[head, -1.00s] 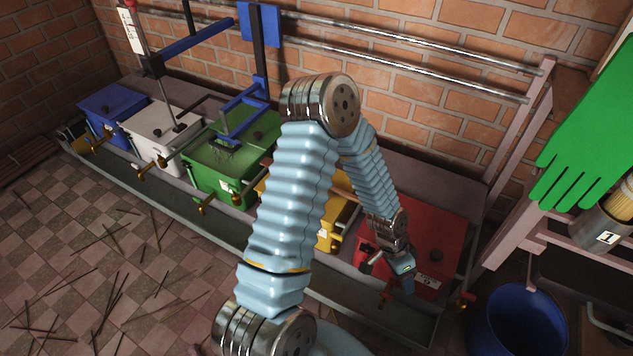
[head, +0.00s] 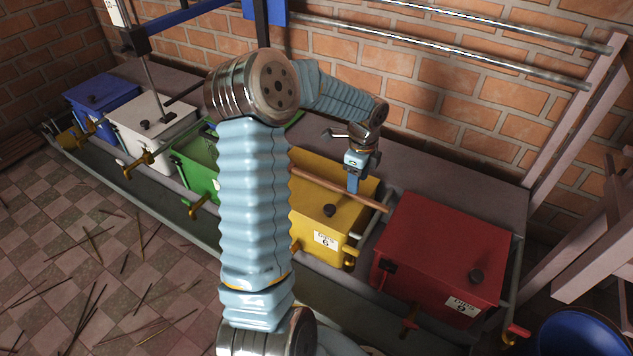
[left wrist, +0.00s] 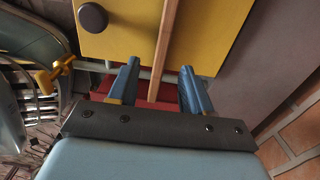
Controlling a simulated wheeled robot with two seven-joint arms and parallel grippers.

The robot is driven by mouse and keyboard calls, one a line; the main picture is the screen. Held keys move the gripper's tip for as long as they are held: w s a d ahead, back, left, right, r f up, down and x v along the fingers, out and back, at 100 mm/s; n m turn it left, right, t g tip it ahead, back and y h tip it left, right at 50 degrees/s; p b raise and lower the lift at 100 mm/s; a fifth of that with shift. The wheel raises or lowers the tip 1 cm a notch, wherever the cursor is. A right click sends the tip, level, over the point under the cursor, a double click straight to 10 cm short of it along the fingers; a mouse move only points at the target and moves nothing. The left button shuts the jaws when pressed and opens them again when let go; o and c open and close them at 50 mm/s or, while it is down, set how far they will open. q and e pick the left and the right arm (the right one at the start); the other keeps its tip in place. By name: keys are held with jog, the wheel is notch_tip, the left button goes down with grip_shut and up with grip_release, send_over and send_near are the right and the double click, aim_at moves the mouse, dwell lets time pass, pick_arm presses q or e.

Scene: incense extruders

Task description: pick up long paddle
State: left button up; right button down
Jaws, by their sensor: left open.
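The long paddle (head: 370,203) is a brown wooden stick. It lies across the top of the yellow box (head: 318,221), and its right end reaches the gap beside the red box (head: 448,240). Its left part is hidden behind my left arm. My left gripper (head: 353,186) is open and points down over the paddle near its right end. In the left wrist view, the paddle (left wrist: 165,48) runs between the two spread blue fingers of the gripper (left wrist: 158,82), over the yellow lid. I cannot tell how high the fingertips are above it. My right gripper is not in view.
Green (head: 196,166), white (head: 150,122) and blue (head: 102,93) boxes stand left along the bench. Metal rails (head: 480,50) run along the brick wall behind. A blue bucket (head: 580,335) stands at lower right. Thin sticks lie on the tiled floor.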

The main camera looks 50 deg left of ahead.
aim_at(374, 204)
pick_arm(q)
notch_tip(374, 204, down, 5)
jog(key=shift+w+f+b, duration=0.1)
jog(key=shift+f+b, duration=0.05)
jog(key=shift+b, duration=0.8)
grip_shut()
